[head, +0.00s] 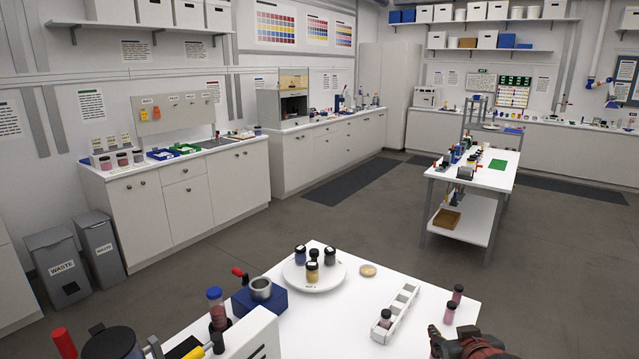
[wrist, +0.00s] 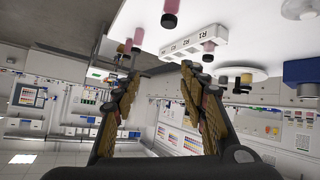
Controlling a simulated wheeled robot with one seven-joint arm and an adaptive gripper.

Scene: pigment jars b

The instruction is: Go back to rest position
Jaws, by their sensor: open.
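My gripper (head: 440,343) shows at the lower right of the head view, near the white table's right side. In the wrist view, which is upside down, its two fingers (wrist: 158,72) are apart with nothing between them. Two pink jars with dark lids, a farther one (head: 457,293) and a nearer one (head: 450,311), stand on the table beyond my gripper. They also show in the wrist view, one at the top (wrist: 170,14) and one lower (wrist: 138,36). Left of them is a white slotted rack (head: 403,298) with one dark-lidded jar (head: 385,320) at its near end.
A round white turntable (head: 295,284) carries several dark-lidded jars. A tan disc (head: 368,270) lies beside it. A blue block with a metal cup (head: 261,288) stands to the left. Grey floor separates this table from a cluttered white bench (head: 498,176).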

